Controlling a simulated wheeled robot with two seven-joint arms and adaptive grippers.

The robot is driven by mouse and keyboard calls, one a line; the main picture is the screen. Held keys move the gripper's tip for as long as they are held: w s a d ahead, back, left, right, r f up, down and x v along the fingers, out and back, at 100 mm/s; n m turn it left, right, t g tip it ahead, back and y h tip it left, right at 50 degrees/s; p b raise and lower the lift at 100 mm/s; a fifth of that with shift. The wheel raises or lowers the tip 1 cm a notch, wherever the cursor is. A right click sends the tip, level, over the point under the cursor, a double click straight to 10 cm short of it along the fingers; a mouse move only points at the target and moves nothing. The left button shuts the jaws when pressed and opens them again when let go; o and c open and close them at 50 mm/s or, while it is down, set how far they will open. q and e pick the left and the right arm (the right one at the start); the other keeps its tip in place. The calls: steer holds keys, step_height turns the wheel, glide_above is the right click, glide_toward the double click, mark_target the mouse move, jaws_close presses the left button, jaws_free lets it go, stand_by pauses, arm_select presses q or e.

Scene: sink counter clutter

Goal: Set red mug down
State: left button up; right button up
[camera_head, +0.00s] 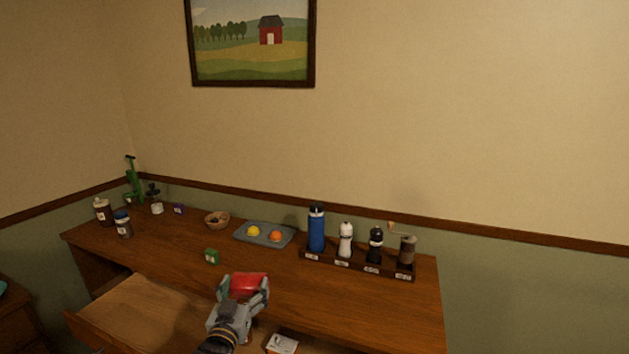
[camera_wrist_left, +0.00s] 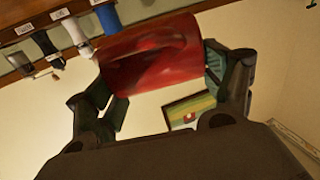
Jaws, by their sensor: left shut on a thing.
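The red mug (camera_head: 249,284) is held in my left gripper (camera_head: 243,296), over the front part of the wooden counter (camera_head: 330,293) in the head view. In the left wrist view the red mug (camera_wrist_left: 150,60) sits between the two fingers of my left gripper (camera_wrist_left: 160,88), which is shut on it. The mug's handle cannot be made out. I cannot tell whether the mug's base touches the counter. My right gripper is not in view.
Behind are a grey tray (camera_head: 246,239) with a lemon and an orange, a bowl (camera_head: 217,220), and a rack (camera_head: 338,262) with several bottles and grinders. An open drawer (camera_head: 135,310) is at front left. Counter right of the gripper is clear.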

mark_target(247, 289)
arm_select(q)
steer(key=shift+d+r, duration=0.1)
steer(key=shift+r, duration=0.6)
steer(key=shift+d+r, duration=0.2)
steer(key=shift+r, duration=0.45)
steer(key=shift+s+a+r, duration=0.15)
steer(key=shift+r, duration=0.7)
steer(key=shift+s+a, duration=0.15)
steer(key=shift+a, duration=0.15)
steer(key=shift+s+a+f, duration=0.2)
steer(key=shift+f, duration=0.35)
steer(key=shift+s+a+f, duration=0.2)
steer(key=shift+s+f, duration=0.1)
steer(key=shift+f, duration=0.3)
steer(key=s+a+f, duration=0.1)
steer(key=s+f, duration=0.3)
steer(key=f, duration=0.4)
steer(key=s+a+f+n+y, duration=0.1)
steer(key=s+f, duration=0.4)
steer(key=f, duration=0.4)
steer(key=shift+s+a+f+y, duration=0.15)
steer(key=shift+a+f+y, duration=0.1)
steer(key=shift+a+y, duration=0.05)
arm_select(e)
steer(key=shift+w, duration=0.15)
